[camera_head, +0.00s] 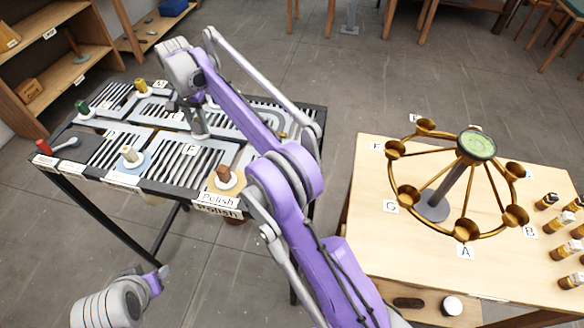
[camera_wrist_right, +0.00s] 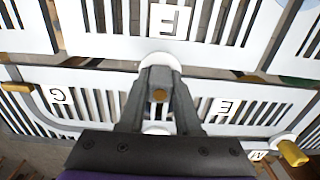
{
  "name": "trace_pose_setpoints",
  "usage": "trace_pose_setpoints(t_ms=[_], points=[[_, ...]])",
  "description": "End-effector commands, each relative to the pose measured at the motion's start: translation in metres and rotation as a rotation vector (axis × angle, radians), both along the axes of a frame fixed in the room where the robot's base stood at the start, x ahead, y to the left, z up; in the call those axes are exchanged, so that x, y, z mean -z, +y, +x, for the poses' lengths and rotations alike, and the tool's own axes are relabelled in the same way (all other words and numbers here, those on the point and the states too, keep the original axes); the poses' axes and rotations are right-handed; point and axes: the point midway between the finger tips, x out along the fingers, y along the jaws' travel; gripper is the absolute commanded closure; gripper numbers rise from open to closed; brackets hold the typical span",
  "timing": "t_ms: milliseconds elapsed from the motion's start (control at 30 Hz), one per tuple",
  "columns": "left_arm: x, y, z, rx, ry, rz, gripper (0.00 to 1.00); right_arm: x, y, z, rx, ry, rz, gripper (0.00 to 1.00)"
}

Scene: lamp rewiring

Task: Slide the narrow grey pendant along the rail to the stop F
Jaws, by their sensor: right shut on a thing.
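My right gripper (camera_head: 197,112) is over the slotted table at the left, its fingers pointing down. It is shut on a narrow grey upright piece (camera_head: 201,125), which looks like the grey pendant. In the right wrist view, the right gripper (camera_wrist_right: 159,98) closes around a small piece with a brownish centre, and a pale round base shows behind it.
A wooden table (camera_head: 340,230) at the right bears a brass wheel of cups (camera_head: 465,228) and several bottles.

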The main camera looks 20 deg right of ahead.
Motion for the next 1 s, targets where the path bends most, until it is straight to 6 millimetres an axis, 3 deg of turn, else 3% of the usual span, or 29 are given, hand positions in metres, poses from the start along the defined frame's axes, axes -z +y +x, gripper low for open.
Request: trace_pose_setpoints(t_ms=[333,367,533,833,1000], points=[[0.001,0.0,-0.001,0.0,0.001,0.0,0.5,0.001,0.005,0.003,0.0,0.001,0.001,1.0],[0.001,0.0,-0.001,0.0,0.001,0.0,0.5,0.001,0.005,0.003,0.0,0.001,0.001,0.64],[0.001,0.0,-0.001,0.0,0.001,0.0,0.5,0.001,0.005,0.003,0.0,0.001,0.0,0.33],[0.001,0.0,-0.001,0.0,0.001,0.0,0.5,0.0,0.004,0.002,0.0,0.001,0.0,0.33],[0.001,0.0,-0.001,0.0,0.001,0.0,0.5,-0.015,-0.002,-0.004,0.001,0.001,0.0,0.33]])
